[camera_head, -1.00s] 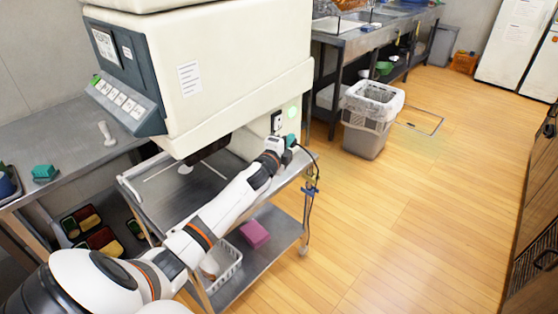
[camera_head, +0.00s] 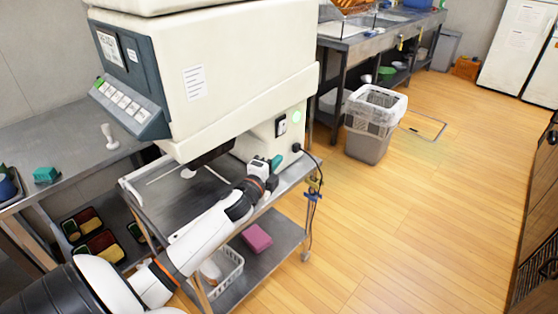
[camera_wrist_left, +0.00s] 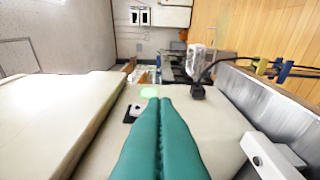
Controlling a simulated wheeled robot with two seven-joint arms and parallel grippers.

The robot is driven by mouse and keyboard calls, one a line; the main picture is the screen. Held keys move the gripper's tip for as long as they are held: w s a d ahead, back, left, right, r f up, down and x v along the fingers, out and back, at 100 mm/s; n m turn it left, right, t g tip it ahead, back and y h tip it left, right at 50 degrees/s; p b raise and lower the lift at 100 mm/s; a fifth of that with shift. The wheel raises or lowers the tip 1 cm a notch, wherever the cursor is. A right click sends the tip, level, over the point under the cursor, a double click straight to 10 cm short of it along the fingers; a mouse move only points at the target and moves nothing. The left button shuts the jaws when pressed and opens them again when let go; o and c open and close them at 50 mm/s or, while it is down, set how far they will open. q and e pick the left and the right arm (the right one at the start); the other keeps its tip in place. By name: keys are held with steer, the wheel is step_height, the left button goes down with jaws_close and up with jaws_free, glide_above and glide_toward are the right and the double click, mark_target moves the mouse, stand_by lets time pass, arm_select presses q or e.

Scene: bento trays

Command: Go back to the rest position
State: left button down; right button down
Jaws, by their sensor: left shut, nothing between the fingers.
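My left gripper (camera_head: 276,162) is shut and empty, its teal fingers pressed together; they also show in the left wrist view (camera_wrist_left: 158,115). It is beside the lower side of the large cream machine (camera_head: 240,82), above the steel cart (camera_head: 290,176). A black switch (camera_head: 281,125) and a pale green round spot (camera_head: 297,116) are on the machine's side, above the fingertips. A black plug (camera_head: 296,147) with a cord is close to the right of the fingers. Whether the fingers touch the machine is hard to tell. My right gripper is not in view.
The cart's lower shelf holds a white basket (camera_head: 229,270) and a pink block (camera_head: 257,238). A steel table (camera_head: 65,134) stands at left, with food trays (camera_head: 97,246) below. A lined trash bin (camera_head: 370,140) stands right of the machine. The wooden floor at right is clear.

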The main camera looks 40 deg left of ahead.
arm_select(q)
steer(key=s+d+f+n+g, duration=0.25)
steer(key=s+f, duration=0.25)
steer(key=f, duration=0.6)
steer(key=s+d+f+n+g+p, duration=0.1)
steer(key=s+f+n+g, duration=0.3)
steer(key=f, duration=0.8)
steer(key=s+d+f+n+g, duration=0.1)
steer(key=s+f+g, duration=0.1)
steer(key=s+f, duration=0.65)
steer(key=s+d+f+n+g+h, duration=0.1)
steer(key=s+d+f+n+g, duration=0.1)
steer(key=s+d+f, duration=0.2)
steer(key=s+d+f+n+g+h+p, duration=0.1)
steer(key=s+d+f+g, duration=0.2)
steer(key=s+f, duration=0.7)
steer(key=s+d+f+n+g+h, duration=0.1)
steer(key=s+d+f, duration=0.6)
steer(key=s, duration=1.1)
steer(key=shift+d+n+g, duration=0.25)
steer(key=shift+n+g, duration=0.6)
steer(key=shift+g, duration=0.2)
steer(key=shift+s+f, duration=0.1)
